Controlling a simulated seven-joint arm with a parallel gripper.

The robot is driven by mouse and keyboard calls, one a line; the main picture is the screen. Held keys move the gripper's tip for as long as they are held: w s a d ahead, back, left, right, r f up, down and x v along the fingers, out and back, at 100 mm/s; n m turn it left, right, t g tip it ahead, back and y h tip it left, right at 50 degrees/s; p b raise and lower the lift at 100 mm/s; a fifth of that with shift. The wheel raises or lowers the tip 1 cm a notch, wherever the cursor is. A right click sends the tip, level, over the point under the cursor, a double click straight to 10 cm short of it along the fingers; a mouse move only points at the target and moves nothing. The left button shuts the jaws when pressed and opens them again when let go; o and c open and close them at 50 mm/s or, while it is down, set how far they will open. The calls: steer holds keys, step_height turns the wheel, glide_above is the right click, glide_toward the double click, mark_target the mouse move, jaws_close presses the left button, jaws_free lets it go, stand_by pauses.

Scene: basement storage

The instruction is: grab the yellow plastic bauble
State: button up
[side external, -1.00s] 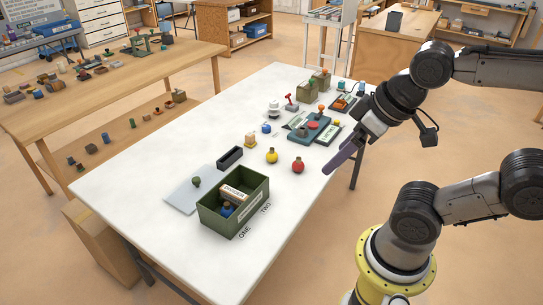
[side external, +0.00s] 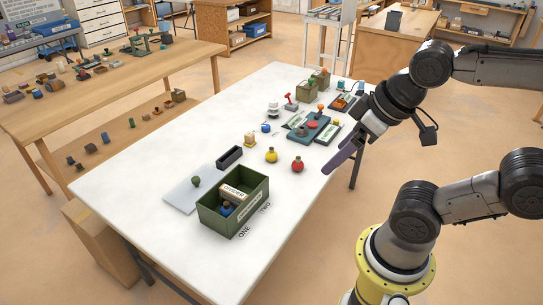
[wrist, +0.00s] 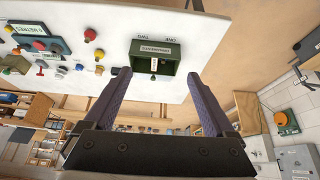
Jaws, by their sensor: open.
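The yellow bauble (side external: 271,156) is a small round ball with a darker top. It sits on the white table, just left of a red bauble (side external: 297,165). It also shows in the wrist view (wrist: 99,54), left of the fingers and close to the red bauble (wrist: 90,35). My gripper (side external: 326,170) is at the table's right edge, to the right of both baubles and apart from them. In the wrist view my gripper (wrist: 159,73) has its two purple fingers spread wide, with nothing held between them.
A green bin (side external: 258,211) with a divider and items stands near the table's front. A black tray (side external: 229,157) and a grey sheet (side external: 181,201) lie beside it. A blue-grey device (side external: 298,132) and several small objects crowd the far end.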

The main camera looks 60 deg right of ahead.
steer(key=w+d+r+n, duration=0.2)
steer(key=w+r+n, duration=0.75)
steer(key=w, duration=0.25)
steer(key=w+d+n, duration=0.3)
steer(key=w+d, duration=0.2)
steer(key=w, duration=0.4)
steer(key=g, duration=0.6)
glide_above(271, 148)
step_height(271, 148, down, 27)
step_height(271, 148, down, 7)
steer(key=shift+r, duration=0.1)
steer(key=shift+f, duration=3.3)
